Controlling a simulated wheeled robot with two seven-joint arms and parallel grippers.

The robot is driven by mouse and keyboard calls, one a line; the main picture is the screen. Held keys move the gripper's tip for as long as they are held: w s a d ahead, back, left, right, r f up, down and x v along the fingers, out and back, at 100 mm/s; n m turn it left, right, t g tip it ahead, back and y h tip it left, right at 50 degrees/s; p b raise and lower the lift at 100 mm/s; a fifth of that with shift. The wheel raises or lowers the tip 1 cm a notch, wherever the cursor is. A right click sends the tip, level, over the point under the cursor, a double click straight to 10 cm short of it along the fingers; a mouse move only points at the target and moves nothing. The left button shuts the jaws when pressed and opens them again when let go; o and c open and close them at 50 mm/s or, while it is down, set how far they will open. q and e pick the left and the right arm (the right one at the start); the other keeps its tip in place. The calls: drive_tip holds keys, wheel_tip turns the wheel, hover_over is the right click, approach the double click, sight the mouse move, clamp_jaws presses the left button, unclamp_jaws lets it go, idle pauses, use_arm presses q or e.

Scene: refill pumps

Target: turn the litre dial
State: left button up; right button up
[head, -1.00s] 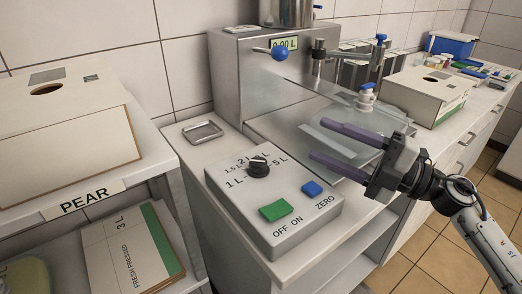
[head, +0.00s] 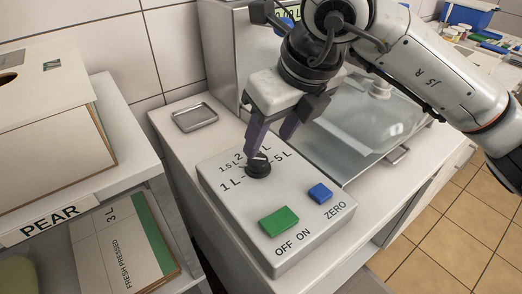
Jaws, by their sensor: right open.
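The litre dial (head: 257,170) is a black round knob on the grey control box (head: 238,207), with labels 1 L, 1.5, 2 and 5 L around it. My right gripper (head: 270,148) points down from above the box with its two purple fingers apart. One fingertip is at the dial's far left side; the other finger is behind and to the right. I cannot tell whether either touches the dial. The gripper covers part of the 2 L label. My left gripper is not in view.
A green switch (head: 278,221) marked OFF ON and a blue ZERO button (head: 320,193) sit on the same box. A small metal tray (head: 195,118) lies behind it. The shelf labelled PEAR (head: 50,222) stands left. My right arm hides much of the filling machine.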

sight(259, 158)
use_arm(q)
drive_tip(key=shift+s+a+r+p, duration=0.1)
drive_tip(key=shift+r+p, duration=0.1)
drive_tip(key=shift+p, duration=0.15)
use_arm(e)
drive_tip(key=x, duration=0.7)
drive_tip(key=shift+w+a+f, duration=0.1)
drive_tip(key=shift+a+f, duration=0.05)
drive_tip(key=shift+f, duration=0.1)
